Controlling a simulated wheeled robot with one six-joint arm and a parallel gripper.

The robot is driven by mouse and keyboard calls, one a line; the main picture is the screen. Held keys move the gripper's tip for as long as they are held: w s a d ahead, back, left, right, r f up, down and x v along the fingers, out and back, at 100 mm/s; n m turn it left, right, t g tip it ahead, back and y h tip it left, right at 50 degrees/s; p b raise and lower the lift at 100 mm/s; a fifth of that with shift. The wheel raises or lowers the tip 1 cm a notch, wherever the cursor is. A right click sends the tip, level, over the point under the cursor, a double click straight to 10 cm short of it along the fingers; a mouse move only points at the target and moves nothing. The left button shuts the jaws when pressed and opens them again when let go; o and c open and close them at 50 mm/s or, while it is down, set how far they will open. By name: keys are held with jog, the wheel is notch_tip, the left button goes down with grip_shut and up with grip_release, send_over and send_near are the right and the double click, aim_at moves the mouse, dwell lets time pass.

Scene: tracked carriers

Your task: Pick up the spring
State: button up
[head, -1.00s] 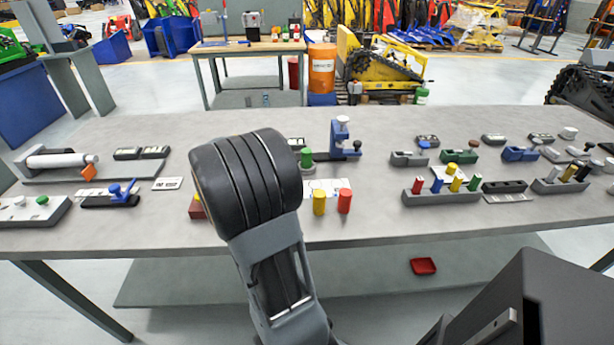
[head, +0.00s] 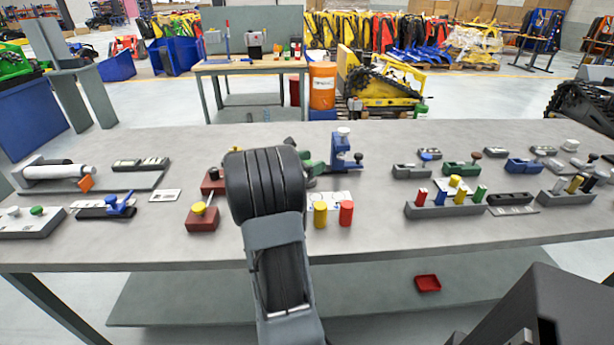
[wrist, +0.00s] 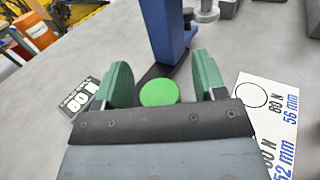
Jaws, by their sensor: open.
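No coiled spring can be made out; the upright coloured cylinders may be springs, but I cannot tell. A green round-topped piece (wrist: 160,92) stands between the two green fingers of my gripper (wrist: 160,76) in the wrist view, with a gap to each finger. My gripper is open.
A yellow cylinder (head: 320,213) and a red cylinder (head: 346,212) stand right of my arm. A white label card (wrist: 268,112) lies right of the gripper. Red blocks (head: 202,220) are left of my arm. A grey rack (head: 444,208) holds several cylinders. The table front is clear.

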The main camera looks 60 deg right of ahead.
jog(key=shift+d, duration=0.1)
jog(key=c, duration=1.1)
